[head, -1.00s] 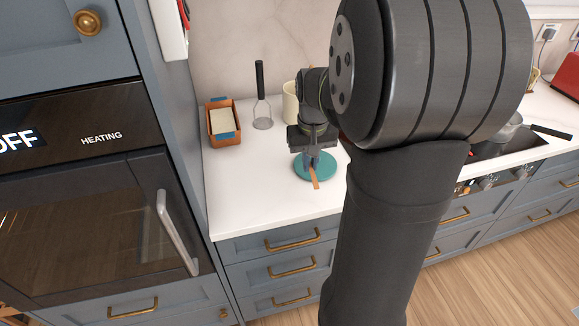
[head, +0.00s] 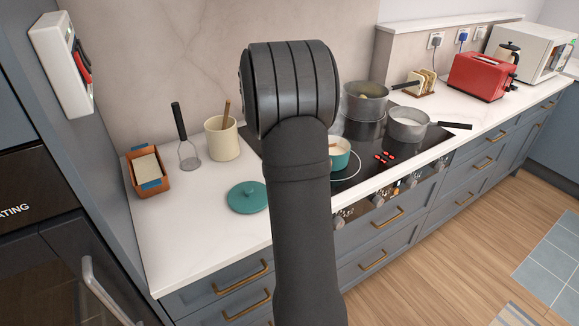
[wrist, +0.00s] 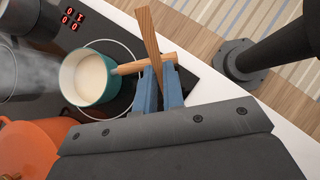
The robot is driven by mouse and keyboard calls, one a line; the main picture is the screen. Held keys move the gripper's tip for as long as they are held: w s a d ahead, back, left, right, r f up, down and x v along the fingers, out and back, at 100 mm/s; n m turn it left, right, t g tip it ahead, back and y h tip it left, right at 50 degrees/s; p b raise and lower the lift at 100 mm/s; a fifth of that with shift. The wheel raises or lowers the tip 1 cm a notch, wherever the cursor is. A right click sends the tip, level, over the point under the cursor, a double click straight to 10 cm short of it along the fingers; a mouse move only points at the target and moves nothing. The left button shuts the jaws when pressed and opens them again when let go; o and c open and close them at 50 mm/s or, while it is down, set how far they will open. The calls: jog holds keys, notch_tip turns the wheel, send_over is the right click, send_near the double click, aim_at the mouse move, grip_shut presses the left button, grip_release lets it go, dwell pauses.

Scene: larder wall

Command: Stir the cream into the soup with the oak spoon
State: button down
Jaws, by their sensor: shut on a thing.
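My gripper (wrist: 161,80) has its blue fingers shut on a slim wooden piece, which looks like the oak spoon (wrist: 149,34). Its far end points away toward the top of the wrist view. A teal pot (wrist: 103,92) with pale, creamy contents (wrist: 86,76) stands on the hob to the left of my fingers. The pot's wooden handle (wrist: 132,67) reaches across to the fingertips; I cannot tell whether they touch. In the head view my arm hides the gripper and part of the teal pot (head: 341,162).
A teal lid (head: 247,197) lies on the worktop. A cream crock (head: 221,140) holds a wooden utensil, beside a masher (head: 187,152) and a terracotta box (head: 149,184). Steel pans (head: 408,129) stand on the hob. An orange pot (wrist: 32,145) is close by the gripper, left.

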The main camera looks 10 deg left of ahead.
jog(key=w+d+r+n+t+h, duration=0.1)
jog(key=w+r+n+t+h, duration=0.25)
jog(key=w+r+t, duration=0.35)
jog(key=w+d+r+n+t+h, duration=0.25)
jog(key=w+n+t, duration=0.25)
jog(key=w, duration=0.4)
notch_tip(320, 180, down, 11)
jog(key=y, duration=0.1)
jog(key=shift+s+a+r, duration=0.15)
jog(key=shift+s+a, duration=0.05)
jog(key=shift+a, duration=0.1)
jog(key=shift+m, duration=0.25)
dwell(0.4)
